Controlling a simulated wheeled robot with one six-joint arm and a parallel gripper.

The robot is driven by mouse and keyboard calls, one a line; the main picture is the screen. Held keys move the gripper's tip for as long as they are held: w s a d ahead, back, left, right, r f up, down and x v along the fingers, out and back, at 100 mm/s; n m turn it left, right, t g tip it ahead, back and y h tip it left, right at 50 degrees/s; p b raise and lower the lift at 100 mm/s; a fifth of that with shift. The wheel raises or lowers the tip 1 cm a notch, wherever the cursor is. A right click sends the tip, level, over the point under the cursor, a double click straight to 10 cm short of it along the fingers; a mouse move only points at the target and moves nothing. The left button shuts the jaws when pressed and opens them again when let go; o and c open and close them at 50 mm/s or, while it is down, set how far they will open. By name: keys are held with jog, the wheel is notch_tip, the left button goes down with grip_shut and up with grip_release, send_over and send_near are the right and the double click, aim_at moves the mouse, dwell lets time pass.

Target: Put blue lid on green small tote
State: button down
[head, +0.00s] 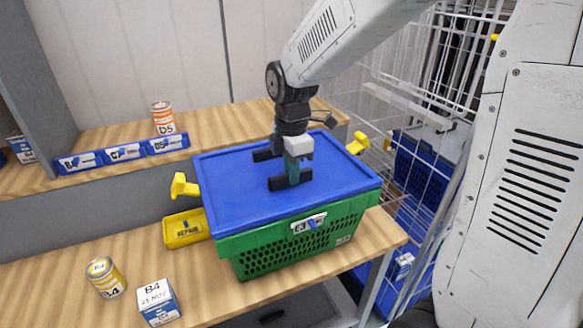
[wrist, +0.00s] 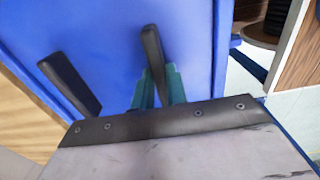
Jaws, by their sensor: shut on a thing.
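The blue lid (head: 240,185) lies over the top of the green small tote (head: 290,245) in the head view, its front edge running along the tote's rim. Black bars stand out from the lid's upper face. My gripper (head: 291,168) is over the lid's middle, its teal fingers shut on one black bar (head: 290,182). In the wrist view the lid (wrist: 110,30) fills much of the picture, with my gripper (wrist: 159,88) at one black bar (wrist: 152,50) and another bar beside it. Whether the lid is fully seated all round is hidden at the back.
Yellow handles (head: 184,187) stick out at the tote's sides. A small yellow bin (head: 184,230) stands close on the left. A can (head: 105,277) and a labelled box (head: 157,301) are at the front left. A wire cage (head: 430,70) stands right. The tote is near the wooden bench's (head: 215,300) right end.

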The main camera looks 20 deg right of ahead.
jog(key=shift+f, duration=0.3)
dwell(0.5)
jog(key=c, duration=1.3)
grip_release()
notch_tip(320, 180, up, 8)
jog(key=shift+f, duration=0.1)
